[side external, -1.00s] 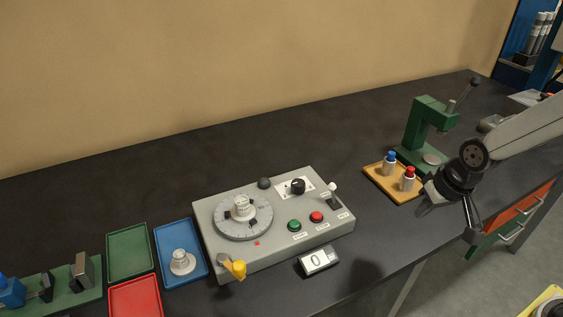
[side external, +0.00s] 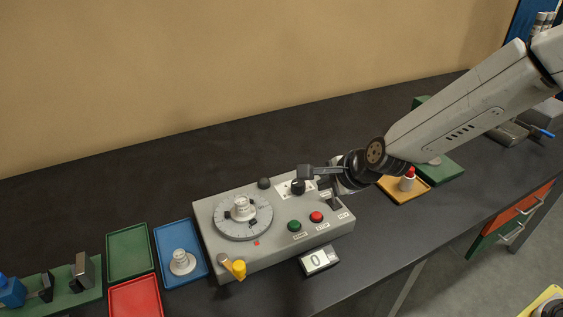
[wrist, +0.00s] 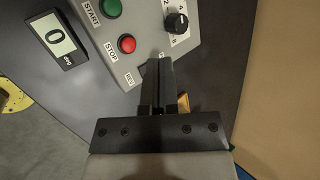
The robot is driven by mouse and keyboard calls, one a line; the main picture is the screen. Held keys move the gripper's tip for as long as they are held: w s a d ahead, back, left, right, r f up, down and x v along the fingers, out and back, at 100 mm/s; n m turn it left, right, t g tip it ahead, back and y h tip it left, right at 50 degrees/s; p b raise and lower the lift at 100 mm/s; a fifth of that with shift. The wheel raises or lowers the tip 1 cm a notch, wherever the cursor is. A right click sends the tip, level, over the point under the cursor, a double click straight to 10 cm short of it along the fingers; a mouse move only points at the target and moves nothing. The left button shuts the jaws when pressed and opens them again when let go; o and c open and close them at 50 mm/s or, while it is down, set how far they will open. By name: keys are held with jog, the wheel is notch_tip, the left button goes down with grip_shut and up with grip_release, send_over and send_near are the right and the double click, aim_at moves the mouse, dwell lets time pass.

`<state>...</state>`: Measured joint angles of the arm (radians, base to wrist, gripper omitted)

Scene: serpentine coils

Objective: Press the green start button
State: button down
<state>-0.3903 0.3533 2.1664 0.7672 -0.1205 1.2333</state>
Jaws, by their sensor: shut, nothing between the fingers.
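The green start button (side external: 294,225) is on the front part of the grey control box (side external: 275,257), left of the red stop button (side external: 316,217). In the wrist view the green button (wrist: 111,8) is at the top edge, beside the START label, with the red button (wrist: 127,44) below it. My gripper (side external: 303,172) is shut and empty. In the side view it appears over the back right of the box, near the black knob (side external: 298,187). In the wrist view the gripper's fingers (wrist: 158,64) point toward the box edge, apart from the green button.
A small display reading 0 (side external: 319,260) stands in front of the box. Blue, green and red trays lie farther left. A wooden holder (side external: 412,191) with a red-topped bottle (side external: 407,179) stands right of the box.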

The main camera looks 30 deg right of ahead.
aim_at(293, 220)
jog(key=a+m, duration=0.1)
jog(key=m, duration=0.1)
jog(key=w+a+m, duration=0.1)
jog(key=a+m, duration=0.1)
jog(key=w+a+m+t, duration=0.1)
jog(key=m, duration=0.1)
jog(key=shift+w+a+f, duration=0.1)
jog(key=shift+w+a, duration=0.05)
jog(key=shift+a, duration=0.25)
jog(key=shift+f, duration=0.15)
jog(key=shift+f, duration=4.25)
jog(key=shift+f, duration=1)
jog(key=shift+r, duration=0.95)
jog(key=shift+r, duration=0.1)
